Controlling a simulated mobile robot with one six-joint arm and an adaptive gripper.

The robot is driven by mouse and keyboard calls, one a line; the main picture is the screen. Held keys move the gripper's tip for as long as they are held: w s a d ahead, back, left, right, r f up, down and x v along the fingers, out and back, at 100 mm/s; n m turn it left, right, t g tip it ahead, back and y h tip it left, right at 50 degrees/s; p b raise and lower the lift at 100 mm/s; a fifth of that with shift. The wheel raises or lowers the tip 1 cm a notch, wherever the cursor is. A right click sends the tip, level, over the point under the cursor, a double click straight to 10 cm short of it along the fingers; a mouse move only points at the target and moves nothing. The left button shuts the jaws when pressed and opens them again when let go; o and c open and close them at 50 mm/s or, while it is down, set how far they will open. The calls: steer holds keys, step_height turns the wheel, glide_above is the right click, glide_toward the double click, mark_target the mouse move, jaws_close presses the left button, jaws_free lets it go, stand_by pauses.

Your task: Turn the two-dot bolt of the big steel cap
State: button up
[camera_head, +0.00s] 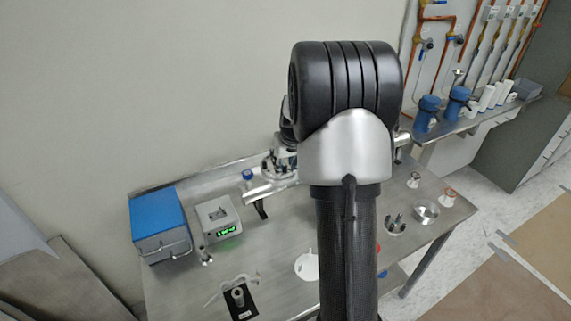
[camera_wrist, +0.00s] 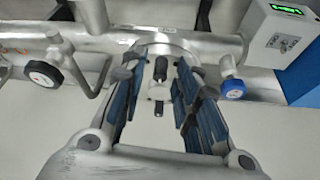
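In the wrist view, the steel flange or cap (camera_wrist: 176,43) sits on a wide steel pipe at the top middle. A dark bolt-like piece (camera_wrist: 156,72) stands out below it, with a second dark piece (camera_wrist: 158,108) lower down. No dot marks can be made out, so I cannot tell which is the two-dot bolt. My gripper (camera_wrist: 160,72) is open, its blue-padded fingers spread on either side of these pieces, with visible gaps. In the head view my arm hides the gripper and most of the steel assembly (camera_head: 270,186).
A knob with a red mark (camera_wrist: 44,73) and a blue knob (camera_wrist: 233,88) flank the fingers. A box with a green display (camera_head: 219,217) and a blue case (camera_head: 159,223) stand left on the steel table (camera_head: 180,290). Small steel parts (camera_head: 425,211) stand right.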

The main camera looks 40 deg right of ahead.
steer(key=shift+r, duration=0.1)
steer(key=v, duration=1.2)
stand_by(0.4)
steer(key=s+a+r+n, duration=0.1)
steer(key=s+a+r, duration=0.15)
steer(key=a, duration=0.45)
steer(key=s+a+r+n+y, duration=0.1)
steer(key=s+a, duration=0.3)
steer(key=a, duration=0.2)
steer(key=s+a+r, duration=0.2)
steer(key=s+a, duration=0.1)
steer(key=a, duration=0.4)
steer(key=s+a+f+n, duration=0.2)
steer(key=s+a, duration=0.7)
steer(key=s, duration=0.4)
steer(key=shift+s+a+f+n+t+y, duration=0.25)
steer(key=shift+a+f+n+t+y, duration=0.05)
steer(key=shift+f+y, duration=0.1)
steer(key=shift+c, duration=0.3)
